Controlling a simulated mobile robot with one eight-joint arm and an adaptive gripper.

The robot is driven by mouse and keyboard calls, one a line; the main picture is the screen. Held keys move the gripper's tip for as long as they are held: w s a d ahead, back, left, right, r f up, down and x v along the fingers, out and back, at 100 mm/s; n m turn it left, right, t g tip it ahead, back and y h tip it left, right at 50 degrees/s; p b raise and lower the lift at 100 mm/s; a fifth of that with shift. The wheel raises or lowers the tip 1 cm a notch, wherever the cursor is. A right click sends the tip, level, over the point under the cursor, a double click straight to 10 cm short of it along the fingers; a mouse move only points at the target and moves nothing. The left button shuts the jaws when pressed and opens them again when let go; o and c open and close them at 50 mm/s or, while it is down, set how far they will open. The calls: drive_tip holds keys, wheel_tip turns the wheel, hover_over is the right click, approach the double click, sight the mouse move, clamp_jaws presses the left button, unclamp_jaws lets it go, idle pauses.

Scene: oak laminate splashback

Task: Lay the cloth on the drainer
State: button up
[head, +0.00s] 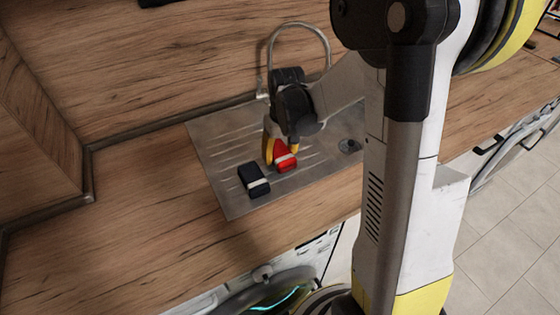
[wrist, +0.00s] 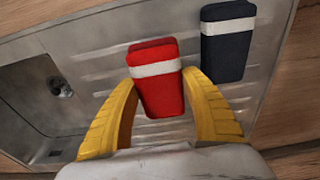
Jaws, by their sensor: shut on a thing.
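A folded red cloth (head: 285,161) with a white band is between the yellow fingers of my gripper (head: 281,155). In the wrist view the red cloth (wrist: 160,92) has a finger against each side, and my gripper (wrist: 159,79) is shut on it. The cloth is over the ribbed steel drainer (head: 213,143); I cannot tell whether its underside touches the metal. The drainer (wrist: 95,98) also fills much of the wrist view. Part of the red cloth is hidden by the fingers in the head view.
A dark navy folded bundle (head: 254,181) with a pale band lies on the drainer beside the red cloth. A tap (head: 300,28) and sink basin (wrist: 42,85) adjoin the drainer. A small black object (head: 155,2) sits at the top edge. The wooden worktop (head: 130,215) at left is clear.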

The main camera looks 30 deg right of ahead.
sight(280, 160)
drive_tip(key=shift+f+b, duration=0.3)
drive_tip(key=shift+f, duration=0.95)
drive_tip(key=shift+f, duration=0.25)
drive_tip(key=o, duration=1.2)
drive_tip(key=shift+r, duration=0.1)
